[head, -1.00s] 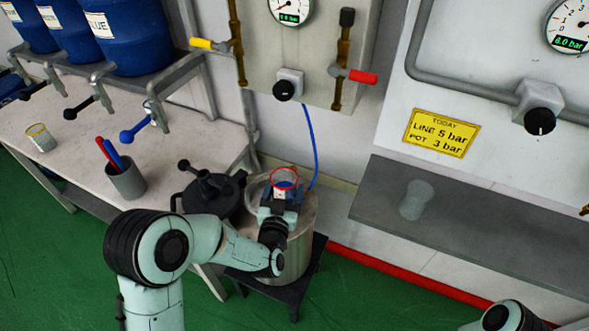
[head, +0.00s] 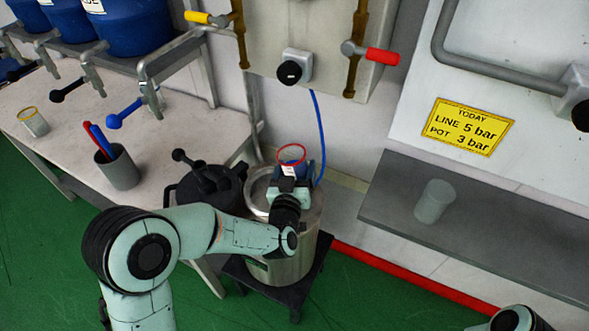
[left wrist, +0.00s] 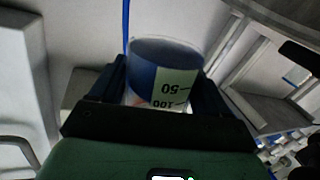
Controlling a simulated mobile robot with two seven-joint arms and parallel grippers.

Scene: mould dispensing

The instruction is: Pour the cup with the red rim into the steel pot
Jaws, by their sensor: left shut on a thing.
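The cup with the red rim (head: 291,153) is held over the back right part of the steel pot (head: 285,268), higher than its mouth. It looks roughly upright. My left gripper (head: 289,180) is shut on it. In the left wrist view the clear cup (left wrist: 165,75) sits between the fingers, with upside-down 50 and 100 marks and a blue area inside. The pot is open and stands on a dark stool; the gripper hides part of its mouth. My right gripper is out of view.
A blue hose (head: 319,130) hangs behind the cup. A yellow-rimmed cup (head: 33,122) and a grey pen holder (head: 118,168) stand on the bench. A grey shelf (head: 480,228) is right.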

